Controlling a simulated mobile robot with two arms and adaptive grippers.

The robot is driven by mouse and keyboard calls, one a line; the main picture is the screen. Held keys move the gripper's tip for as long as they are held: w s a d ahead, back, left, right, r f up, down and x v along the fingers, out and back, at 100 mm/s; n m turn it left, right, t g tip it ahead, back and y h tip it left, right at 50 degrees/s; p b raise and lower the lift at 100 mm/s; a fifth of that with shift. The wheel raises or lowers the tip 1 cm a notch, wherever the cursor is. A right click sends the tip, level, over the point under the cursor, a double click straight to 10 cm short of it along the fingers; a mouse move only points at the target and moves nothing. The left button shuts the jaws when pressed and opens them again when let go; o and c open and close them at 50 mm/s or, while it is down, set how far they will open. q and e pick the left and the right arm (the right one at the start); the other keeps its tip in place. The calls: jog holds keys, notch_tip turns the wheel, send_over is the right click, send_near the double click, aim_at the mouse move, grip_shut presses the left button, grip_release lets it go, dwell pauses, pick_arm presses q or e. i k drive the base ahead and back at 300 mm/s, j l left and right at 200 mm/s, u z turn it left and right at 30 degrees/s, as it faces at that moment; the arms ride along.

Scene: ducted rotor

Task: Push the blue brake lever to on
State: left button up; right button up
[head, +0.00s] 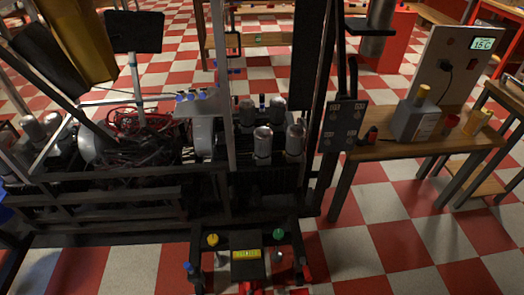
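A small blue knob (189,267) tops a short lever at the left side of a dark control console (246,270) at the bottom of the head view. It is probably the blue brake lever; its on and off marks are too small to read. A yellow knob (212,240), a green knob (278,235) and a yellow-green display (246,254) sit on the same console.
A dark framed machine with cables (140,120) and metal cylinders (263,142) stands behind the console. Several blue caps (190,97) sit on a pale plate there. A wooden table (420,150) with a grey box (415,122) stands right. Checkered floor (385,235) is clear between.

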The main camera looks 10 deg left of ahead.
aim_at(188, 266)
jog(key=u, duration=1.35)
